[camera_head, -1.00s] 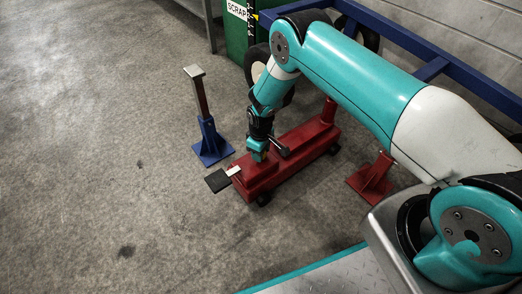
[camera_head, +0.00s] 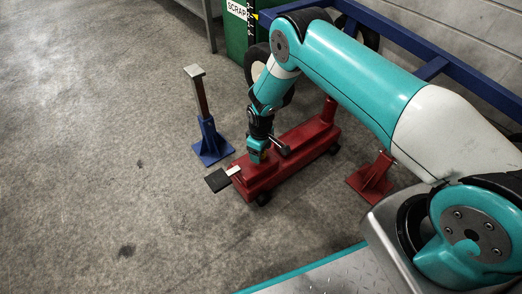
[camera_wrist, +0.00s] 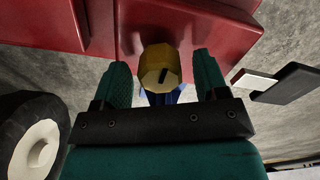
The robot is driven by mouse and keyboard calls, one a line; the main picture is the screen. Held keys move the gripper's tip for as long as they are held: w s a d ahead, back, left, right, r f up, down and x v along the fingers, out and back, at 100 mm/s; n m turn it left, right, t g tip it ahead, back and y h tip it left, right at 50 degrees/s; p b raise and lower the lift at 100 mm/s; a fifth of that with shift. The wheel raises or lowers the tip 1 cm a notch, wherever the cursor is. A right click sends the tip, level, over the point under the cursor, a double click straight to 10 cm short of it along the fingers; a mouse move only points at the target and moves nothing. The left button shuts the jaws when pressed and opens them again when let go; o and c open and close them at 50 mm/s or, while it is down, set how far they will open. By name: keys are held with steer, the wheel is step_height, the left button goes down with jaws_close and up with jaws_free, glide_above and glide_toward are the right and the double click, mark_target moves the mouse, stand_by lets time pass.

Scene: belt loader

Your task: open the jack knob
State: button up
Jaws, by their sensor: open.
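The jack (camera_head: 291,157) is a long red body on small wheels on the floor, with a pedal at its near left end. The jack knob (camera_wrist: 160,68) is a yellow faceted knob with a dark slot mark, against the red body in the wrist view. My gripper (camera_wrist: 160,80) is open, with one teal finger on each side of the knob and a visible gap to each. In the head view my gripper (camera_head: 257,157) points down at the near end of the jack, and it largely hides the knob there.
A blue stand (camera_head: 211,142) is left of the jack and a red stand (camera_head: 373,180) is right of it. The black pedal (camera_head: 218,181) sticks out at the jack's near end. A green scrap bin (camera_head: 236,38) and blue frame (camera_head: 403,51) are behind. Open floor lies left.

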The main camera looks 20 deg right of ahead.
step_height(320, 180, up, 17)
steer(key=p, duration=0.6)
steer(key=shift+p, duration=0.3)
steer(key=s+a+r+y, duration=0.1)
steer(key=s+a+r, duration=0.15)
steer(key=r, duration=0.55)
steer(key=s+a+r+m+y, duration=0.1)
steer(key=s+r, duration=0.3)
steer(key=r, duration=0.5)
steer(key=s+a+r, duration=0.1)
steer(key=s+r, duration=0.3)
steer(key=r, duration=0.4)
steer(key=s+r+y, duration=0.1)
steer(key=s+r, duration=0.4)
steer(key=s, duration=0.5)
steer(key=s+r+y, duration=0.1)
steer(key=s+r, duration=0.5)
steer(key=s, duration=0.4)
step_height(320, 180, up, 36)
steer(key=p, duration=3.6)
steer(key=shift+s+p, duration=0.2)
steer(key=shift+p, duration=0.1)
